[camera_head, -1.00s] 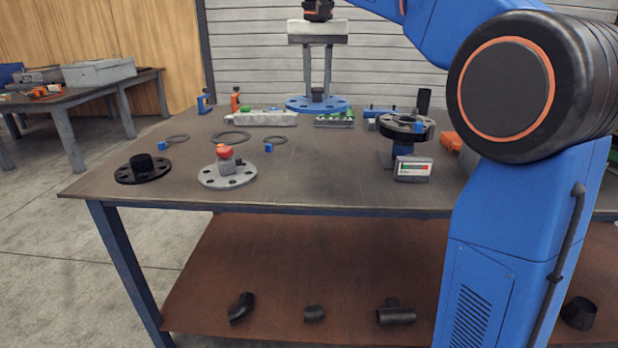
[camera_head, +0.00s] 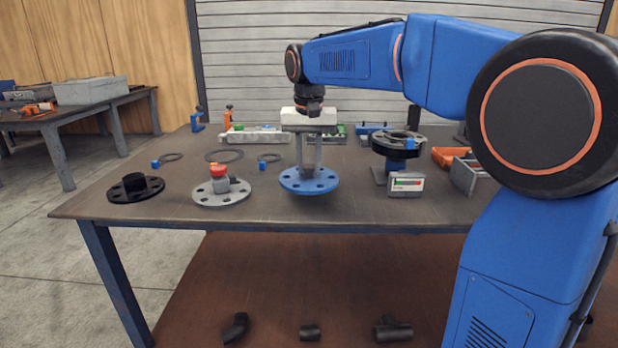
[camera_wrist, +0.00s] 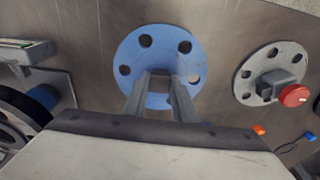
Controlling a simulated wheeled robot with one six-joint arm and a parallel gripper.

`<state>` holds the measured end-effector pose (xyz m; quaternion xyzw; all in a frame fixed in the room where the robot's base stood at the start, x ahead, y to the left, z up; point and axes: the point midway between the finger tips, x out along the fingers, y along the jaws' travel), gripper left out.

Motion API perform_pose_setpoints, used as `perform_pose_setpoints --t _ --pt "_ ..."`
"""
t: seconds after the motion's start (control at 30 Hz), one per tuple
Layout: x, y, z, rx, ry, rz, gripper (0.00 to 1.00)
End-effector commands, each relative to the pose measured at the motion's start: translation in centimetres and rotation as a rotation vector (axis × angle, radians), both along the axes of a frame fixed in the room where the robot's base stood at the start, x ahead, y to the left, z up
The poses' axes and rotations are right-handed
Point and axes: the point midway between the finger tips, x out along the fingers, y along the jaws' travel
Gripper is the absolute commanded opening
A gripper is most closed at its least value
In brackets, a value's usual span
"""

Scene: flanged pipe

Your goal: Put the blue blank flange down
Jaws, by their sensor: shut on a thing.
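The blue blank flange (camera_head: 325,184) is a flat round disc with a ring of bolt holes, held level low over the front middle of the table (camera_head: 262,208). I cannot tell whether it touches the tabletop. My gripper (camera_head: 308,168) points straight down, shut on the flange's centre, whose grip is partly hidden by the fingers. In the wrist view, the blue flange (camera_wrist: 142,56) lies around and beyond my gripper's fingertips (camera_wrist: 160,80).
A grey flange with a red-topped part (camera_head: 222,190) is close on the left, with a black flange (camera_head: 136,188) beyond it. On the right stand a black flange on a stand (camera_head: 398,143) and a small gauge box (camera_head: 406,184). Rings (camera_head: 224,156) lie behind.

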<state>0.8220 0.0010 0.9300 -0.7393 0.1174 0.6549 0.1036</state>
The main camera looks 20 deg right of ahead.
Motion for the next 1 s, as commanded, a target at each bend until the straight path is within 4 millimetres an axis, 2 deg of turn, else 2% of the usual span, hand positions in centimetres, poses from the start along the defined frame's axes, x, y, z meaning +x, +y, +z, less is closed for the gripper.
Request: perform_pose_setpoints --t 0.3,0.7,0.73,0.8,1.0 --pt "0.0 0.0 -3.5 0.000 -0.001 0.000 0.00" --pt "0.0 0.0 -3.9 0.000 -0.001 0.000 0.00" --pt "0.0 0.0 -4.0 0.000 0.000 0.000 0.29" --pt "0.0 0.0 -4.0 0.000 0.000 0.000 0.43" --pt "0.0 0.0 -3.9 0.000 0.000 0.000 0.43"
